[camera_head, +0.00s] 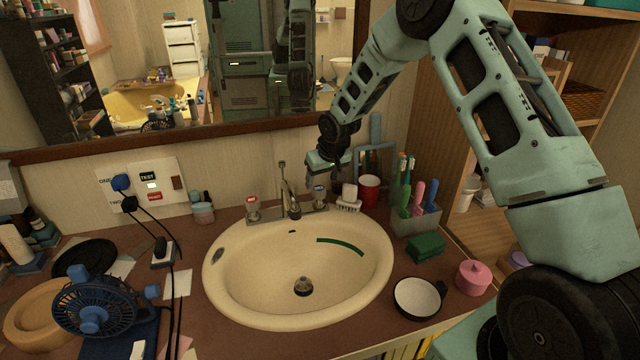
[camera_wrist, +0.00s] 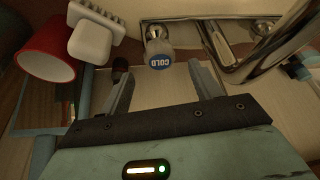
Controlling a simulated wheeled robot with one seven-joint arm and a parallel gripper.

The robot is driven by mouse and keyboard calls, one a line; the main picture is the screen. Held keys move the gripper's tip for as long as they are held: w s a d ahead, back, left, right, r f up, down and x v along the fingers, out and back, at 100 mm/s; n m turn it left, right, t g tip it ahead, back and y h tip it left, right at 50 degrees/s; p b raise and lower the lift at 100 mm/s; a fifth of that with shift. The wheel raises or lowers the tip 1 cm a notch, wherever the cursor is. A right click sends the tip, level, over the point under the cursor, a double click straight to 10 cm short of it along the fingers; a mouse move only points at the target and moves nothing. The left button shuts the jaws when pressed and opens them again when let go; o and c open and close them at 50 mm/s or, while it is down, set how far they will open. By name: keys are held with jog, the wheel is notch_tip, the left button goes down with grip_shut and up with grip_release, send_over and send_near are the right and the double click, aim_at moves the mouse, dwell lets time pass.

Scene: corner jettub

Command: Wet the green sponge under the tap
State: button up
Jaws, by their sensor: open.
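The green sponge (camera_head: 427,247) lies on the counter to the right of the basin, in front of the toothbrush holder. The chrome tap (camera_head: 290,195) stands at the back of the cream basin (camera_head: 235,290); no water shows from it. A red-marked knob (camera_head: 252,208) is left of the tap and the cold knob (camera_head: 319,196) is right of it. My gripper (camera_head: 322,168) is open and empty, above and behind the cold knob. In the wrist view, the blue-capped COLD knob (camera_wrist: 159,54) shows beyond and between my spread fingers (camera_wrist: 163,82), with the tap (camera_wrist: 262,45) to the right.
A red cup (camera_head: 369,190), a white brush (camera_head: 348,198) and a toothbrush holder (camera_head: 415,222) crowd the right of the tap. A white bowl (camera_head: 417,297) and a pink pot (camera_head: 473,278) stand near the sponge. A mirror is behind; a blue fan (camera_head: 98,305) is left.

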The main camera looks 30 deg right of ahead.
aim_at(319, 188)
jog(key=shift+x, duration=1.95)
jog(key=c, duration=1)
jog(key=shift+o, duration=0.2)
jog(key=shift+r+p, duration=0.1)
jog(key=shift+p, duration=0.3)
jog(key=shift+d+n+y+p, duration=0.15)
jog(key=shift+n+y+p, duration=0.3)
jog(key=shift+n, duration=0.65)
jog(key=shift+n+g+y+p, duration=0.3)
jog(key=shift+n+y+p, duration=0.35)
jog(key=shift+n, duration=1.25)
